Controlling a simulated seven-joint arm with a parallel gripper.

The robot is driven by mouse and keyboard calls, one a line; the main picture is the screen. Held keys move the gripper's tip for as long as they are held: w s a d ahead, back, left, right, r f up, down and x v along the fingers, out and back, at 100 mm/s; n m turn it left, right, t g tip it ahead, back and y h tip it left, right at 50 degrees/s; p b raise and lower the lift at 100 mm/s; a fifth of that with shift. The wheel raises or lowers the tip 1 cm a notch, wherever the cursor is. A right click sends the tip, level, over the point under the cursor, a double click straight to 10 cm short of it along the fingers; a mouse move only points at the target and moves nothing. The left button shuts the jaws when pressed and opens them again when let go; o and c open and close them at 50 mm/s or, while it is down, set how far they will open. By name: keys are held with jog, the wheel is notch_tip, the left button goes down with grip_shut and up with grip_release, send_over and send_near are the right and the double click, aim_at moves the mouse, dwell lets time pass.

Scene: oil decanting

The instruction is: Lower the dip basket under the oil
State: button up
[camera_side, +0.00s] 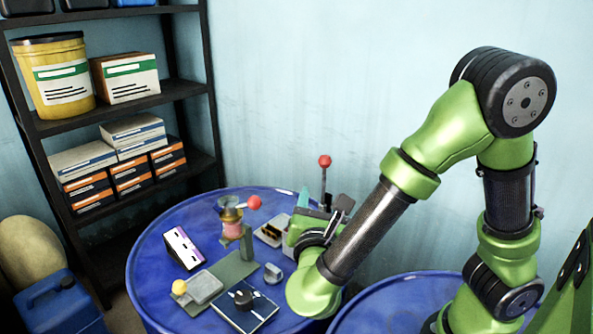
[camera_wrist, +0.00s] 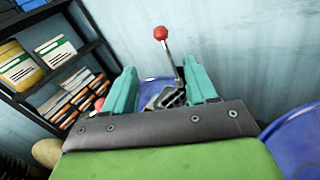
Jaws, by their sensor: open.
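A lever with a red ball knob (camera_side: 325,161) stands upright behind my gripper (camera_side: 316,205) in the side view. In the wrist view the same red knob (camera_wrist: 160,33) and its metal stem show beyond and between my two teal fingers (camera_wrist: 160,82). The fingers are apart, and I see nothing held between them. A metal base (camera_wrist: 172,97) is at the lever's foot, partly hidden by my gripper. I cannot clearly make out the dip basket or the oil; my gripper and arm cover part of that area.
A blue drum top (camera_side: 155,250) carries a funnel stand with a red knob (camera_side: 253,202), a pale tray (camera_side: 262,238), a striped white block (camera_side: 182,248), a grey block with yellow ball (camera_side: 179,287) and a dark-blue plate (camera_side: 258,315). Shelves (camera_side: 170,92) stand left; another drum (camera_side: 395,300) is at right.

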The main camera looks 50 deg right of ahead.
aim_at(325, 165)
jog(key=x, duration=1.6)
jog(key=shift+w+d, duration=0.2)
jog(key=shift+d, duration=0.15)
jog(key=shift+c, duration=0.5)
grip_shut()
